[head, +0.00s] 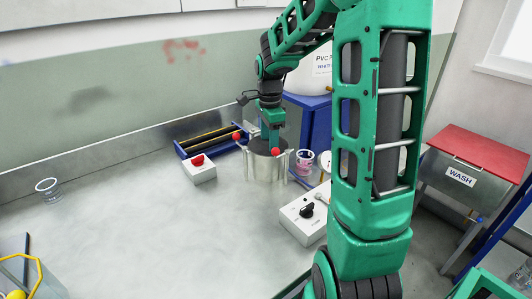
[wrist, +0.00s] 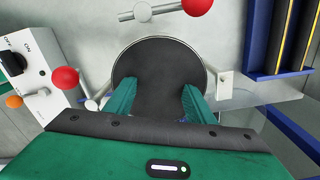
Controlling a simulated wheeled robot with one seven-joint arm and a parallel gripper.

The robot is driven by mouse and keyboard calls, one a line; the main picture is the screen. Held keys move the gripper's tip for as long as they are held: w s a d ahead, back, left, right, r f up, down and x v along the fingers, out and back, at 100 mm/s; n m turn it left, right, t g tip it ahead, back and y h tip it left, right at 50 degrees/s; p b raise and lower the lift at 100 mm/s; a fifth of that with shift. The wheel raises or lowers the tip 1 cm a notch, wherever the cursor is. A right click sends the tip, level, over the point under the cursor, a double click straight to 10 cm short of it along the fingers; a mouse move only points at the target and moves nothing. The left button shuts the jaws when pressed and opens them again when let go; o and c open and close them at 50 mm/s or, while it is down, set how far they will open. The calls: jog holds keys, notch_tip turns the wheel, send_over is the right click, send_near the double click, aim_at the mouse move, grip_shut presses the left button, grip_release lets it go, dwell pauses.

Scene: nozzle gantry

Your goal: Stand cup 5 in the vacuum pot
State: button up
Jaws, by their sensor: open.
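The vacuum pot (head: 262,171) is a metal cylinder on the bench, with a dark round top or interior; I cannot tell which. My gripper (head: 271,146) is directly over it, pointing down. In the wrist view my gripper (wrist: 159,88) has its two green fingers apart over the dark disc of the pot (wrist: 158,55), with no cup clearly visible between them. A cup with pinkish contents or markings (head: 304,163) stands just right of the pot. A clear cup (head: 48,191) stands at the far left of the bench. No number is readable, so I cannot tell which is cup 5.
A white box with a red button (head: 199,168) and a blue-framed rack (head: 212,140) lie left of the pot. A switch box with a black knob (head: 304,214) is in front right. Red balls flank the pot. The middle-left bench is clear.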

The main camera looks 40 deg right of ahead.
notch_tip(320, 180, up, 10)
dwell(0.4)
dwell(0.4)
